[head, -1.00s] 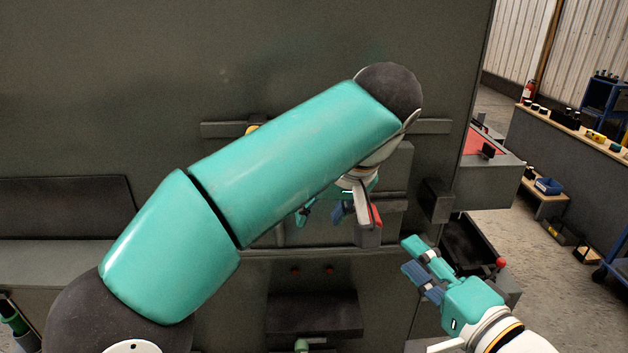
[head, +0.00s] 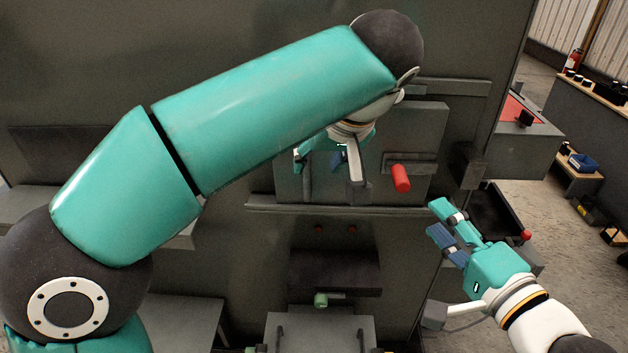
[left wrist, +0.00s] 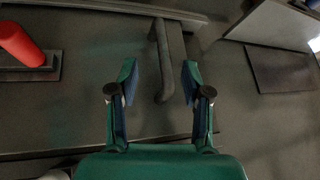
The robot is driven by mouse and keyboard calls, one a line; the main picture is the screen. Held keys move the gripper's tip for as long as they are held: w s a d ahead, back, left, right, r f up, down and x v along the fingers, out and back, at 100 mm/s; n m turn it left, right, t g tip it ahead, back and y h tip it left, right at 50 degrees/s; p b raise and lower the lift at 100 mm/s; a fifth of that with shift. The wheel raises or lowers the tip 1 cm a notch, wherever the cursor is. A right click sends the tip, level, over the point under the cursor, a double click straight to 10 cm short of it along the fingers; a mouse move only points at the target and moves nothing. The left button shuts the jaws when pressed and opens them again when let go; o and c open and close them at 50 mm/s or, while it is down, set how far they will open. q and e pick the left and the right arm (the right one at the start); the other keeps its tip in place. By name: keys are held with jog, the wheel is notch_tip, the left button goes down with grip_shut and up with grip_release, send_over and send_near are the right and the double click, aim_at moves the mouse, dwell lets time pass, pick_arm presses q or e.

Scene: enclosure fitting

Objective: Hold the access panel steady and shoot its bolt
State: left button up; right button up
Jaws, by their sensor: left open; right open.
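The access panel (head: 425,125) is a flat grey plate set in the dark enclosure, partly hidden by my left arm. Its bolt has a red knob (head: 401,178) on a dark plate; the knob also shows at the upper left of the left wrist view (left wrist: 20,45). A grey bar handle (head: 306,180) stands out from the panel. My left gripper (head: 319,157) is open in front of the panel, left of the knob. In the left wrist view the handle (left wrist: 167,75) appears between the spread fingers; contact cannot be told. My right gripper (head: 440,219) is open and empty, right of and below the panel.
A ledge (head: 350,209) runs below the panel. A dark block (head: 468,164) sticks out right of the panel, with an open dark tray (head: 497,215) nearby. A red-topped bench (head: 520,112) stands further right.

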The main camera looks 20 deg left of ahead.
aim_at(308, 196)
pick_arm(q)
jog(key=x, duration=0.8)
jog(key=shift+f, duration=0.1)
grip_shut()
